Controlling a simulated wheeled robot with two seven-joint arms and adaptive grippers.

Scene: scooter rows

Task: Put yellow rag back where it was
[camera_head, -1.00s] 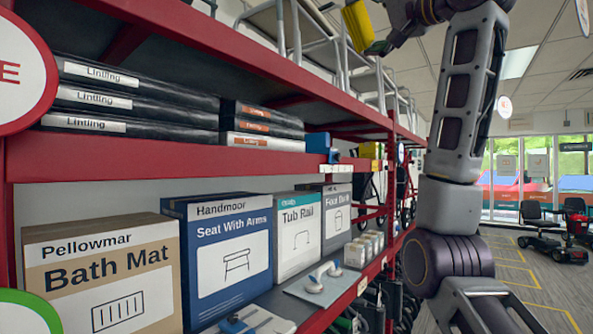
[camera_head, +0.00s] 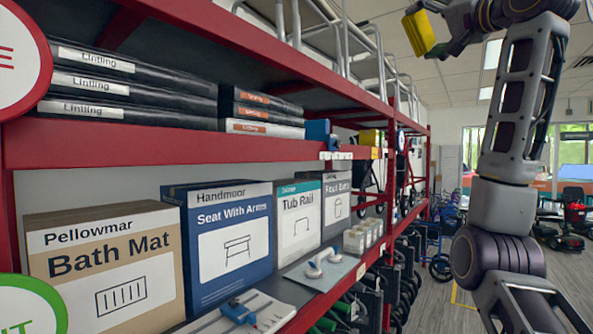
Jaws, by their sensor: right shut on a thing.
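The yellow rag (camera_head: 420,34) is a folded yellow pad at the top of the head view, held up in the air in front of the upper shelf's level. My right gripper (camera_head: 436,27) is shut on it, with its arm coming in from the right. The rag is clear of the shelves in the picture. Another yellow item (camera_head: 370,137) sits farther along the middle red shelf (camera_head: 150,148), near a blue item (camera_head: 319,130); I cannot tell what it is. My left gripper is not in view.
Black Lintling packages (camera_head: 130,84) lie stacked on the middle shelf. Below stand a Bath Mat box (camera_head: 105,265), a Seat With Arms box (camera_head: 228,238) and a Tub Rail box (camera_head: 298,222). Metal frames fill the top shelf. Open floor and a red scooter (camera_head: 573,215) are at the right.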

